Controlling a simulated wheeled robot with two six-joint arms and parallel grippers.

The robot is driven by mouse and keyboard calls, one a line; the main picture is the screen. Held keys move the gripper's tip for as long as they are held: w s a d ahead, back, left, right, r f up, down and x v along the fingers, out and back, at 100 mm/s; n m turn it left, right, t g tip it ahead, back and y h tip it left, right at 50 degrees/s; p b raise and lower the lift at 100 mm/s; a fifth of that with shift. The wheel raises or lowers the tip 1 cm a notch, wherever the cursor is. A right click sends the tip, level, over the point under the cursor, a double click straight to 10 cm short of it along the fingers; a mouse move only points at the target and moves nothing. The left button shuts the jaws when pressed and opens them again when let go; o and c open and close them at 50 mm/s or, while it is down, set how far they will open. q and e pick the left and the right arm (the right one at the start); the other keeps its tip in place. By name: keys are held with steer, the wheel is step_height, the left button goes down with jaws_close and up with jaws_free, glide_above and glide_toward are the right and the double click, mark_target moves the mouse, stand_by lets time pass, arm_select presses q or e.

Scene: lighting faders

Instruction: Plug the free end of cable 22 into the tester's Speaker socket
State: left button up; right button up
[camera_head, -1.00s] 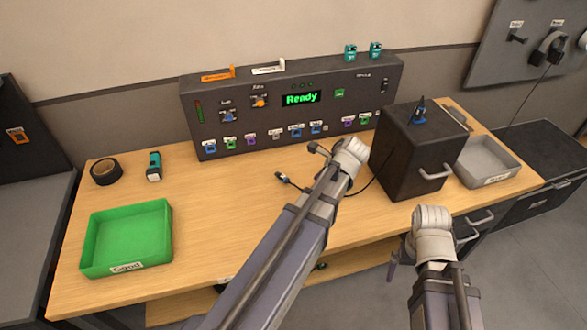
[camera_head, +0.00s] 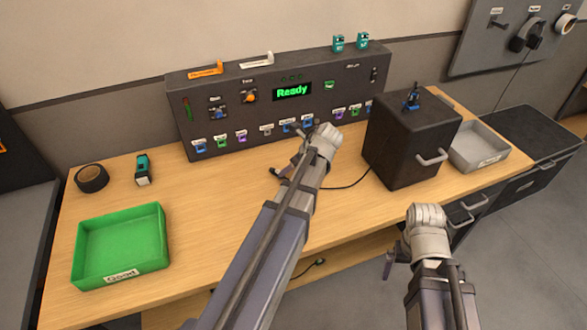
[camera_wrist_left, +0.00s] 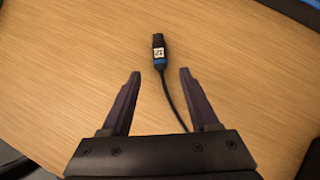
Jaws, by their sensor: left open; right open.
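The dark plug of the cable lies on the wooden table. In the left wrist view the plug (camera_wrist_left: 158,50) has a blue band and a white label too small to read surely, and its black cable runs back between the jaws. My left gripper (camera_wrist_left: 158,82) is open and empty, with the plug just beyond its fingertips. In the head view my left arm mostly hides the plug. The tester (camera_head: 270,105) stands at the back with "Ready" lit and a row of colored sockets; their labels are too small to read. My right gripper (camera_head: 389,264) is open and empty, in front of the table.
A black box (camera_head: 410,140) with a handle stands right of the tester, the cable leading towards it. A green tray (camera_head: 120,245), tape roll (camera_head: 92,178) and teal-black device (camera_head: 143,170) are at left. A grey tray (camera_head: 478,148) is at right. The table's left middle is clear.

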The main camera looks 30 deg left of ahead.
arm_select(q)
steer(key=b+x, duration=0.3)
steer(key=x, duration=0.2)
steer(key=shift+a+f+b, duration=0.2)
steer(key=shift+f+b, duration=0.05)
steer(key=shift+b, duration=0.15)
arm_select(e)
step_height(320, 180, down, 5)
steer(key=shift+r, duration=0.15)
arm_select(q)
jaws_close()
steer(key=shift+r, duration=0.15)
arm_select(e)
steer(key=shift+r, duration=0.15)
arm_select(q)
step_height(320, 180, up, 5)
steer(key=p, duration=0.5)
arm_select(e)
step_height(320, 180, up, 5)
steer(key=shift+f, duration=0.1)
